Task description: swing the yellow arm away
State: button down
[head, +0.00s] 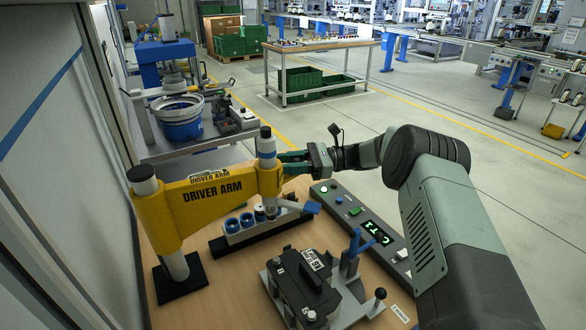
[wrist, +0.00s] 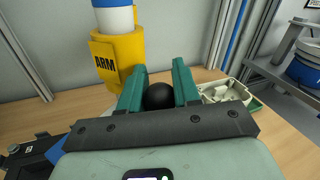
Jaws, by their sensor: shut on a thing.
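The yellow arm (head: 215,198), lettered DRIVER ARM, runs from a post (head: 180,265) on a black base at the left to an upright driver (head: 267,145) at its right end. My gripper (head: 287,160) is at that right end, reaching in from the right. In the wrist view the fingers (wrist: 158,88) are on either side of a black ball knob (wrist: 160,97) and shut on it. The yellow end (wrist: 112,58) of the arm stands just beyond and left of the fingers. The knob is hidden in the head view.
A rack with blue-topped cups (head: 245,222) sits below the driver. A fixture (head: 350,305) holding a black box (head: 300,285) stands in front, with a blue clamp (head: 355,243). A control panel (head: 365,228) lies to the right. A wall (head: 50,170) is at the left.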

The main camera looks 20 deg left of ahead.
jog(key=shift+w+a, duration=0.2)
jog(key=shift+a, duration=0.05)
jog(key=c, duration=1.1)
grip_release()
jog(key=shift+d, duration=0.1)
jog(key=v, duration=0.7)
jog(key=shift+w, duration=0.2)
jog(key=shift+d, duration=0.1)
